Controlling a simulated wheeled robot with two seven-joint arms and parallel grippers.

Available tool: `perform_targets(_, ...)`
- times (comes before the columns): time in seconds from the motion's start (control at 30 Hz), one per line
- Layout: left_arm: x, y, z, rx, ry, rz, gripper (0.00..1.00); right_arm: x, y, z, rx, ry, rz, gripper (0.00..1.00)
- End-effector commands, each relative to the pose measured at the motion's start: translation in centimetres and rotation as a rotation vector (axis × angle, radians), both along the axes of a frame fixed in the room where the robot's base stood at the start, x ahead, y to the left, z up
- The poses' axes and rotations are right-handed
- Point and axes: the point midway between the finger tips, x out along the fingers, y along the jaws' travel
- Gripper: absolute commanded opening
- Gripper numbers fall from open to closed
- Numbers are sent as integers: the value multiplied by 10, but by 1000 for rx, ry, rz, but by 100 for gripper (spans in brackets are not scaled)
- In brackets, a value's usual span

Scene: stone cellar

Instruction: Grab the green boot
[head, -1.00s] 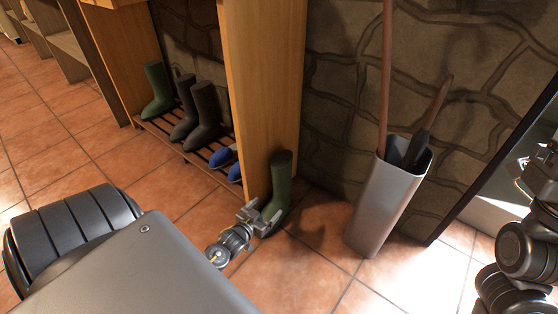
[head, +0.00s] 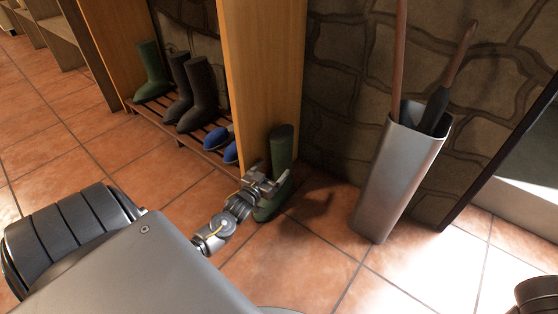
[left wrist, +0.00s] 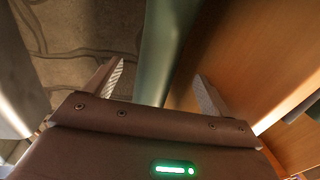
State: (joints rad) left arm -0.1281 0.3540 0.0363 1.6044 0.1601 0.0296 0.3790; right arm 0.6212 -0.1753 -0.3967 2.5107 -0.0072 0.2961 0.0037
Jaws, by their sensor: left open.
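A green boot (head: 281,148) stands upright on the tiles beside the end panel of the wooden rack, its lower part partly hidden by my gripper. My left gripper (head: 270,184) is open in front of the boot's lower shaft. In the left wrist view, the green boot (left wrist: 164,50) shows as a green band between the two open fingers of my left gripper (left wrist: 157,82). I cannot tell whether a finger touches it. A second green boot (head: 150,68) stands on the rack at the left. My right gripper is out of view.
The wooden panel (head: 262,80) is close to the left of the boot. Dark boots (head: 198,92) and blue shoes (head: 216,139) sit on the slatted rack. A grey metal bin (head: 405,170) with long handles stands to the right. Open tiles lie in front.

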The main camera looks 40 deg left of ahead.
Motion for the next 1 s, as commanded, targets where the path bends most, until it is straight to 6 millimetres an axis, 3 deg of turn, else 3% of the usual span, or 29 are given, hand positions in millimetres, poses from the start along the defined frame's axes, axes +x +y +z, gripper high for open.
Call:
perform_targets(0.27,10,1,-2,0,-2,0,83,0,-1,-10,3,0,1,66)
perform_targets(0.57,47,6,-1,1,-2,-1,83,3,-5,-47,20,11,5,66)
perform_targets(0.93,55,7,3,1,1,0,83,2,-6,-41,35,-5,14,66)
perform_targets(1.0,55,7,3,1,1,0,74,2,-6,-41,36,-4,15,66)
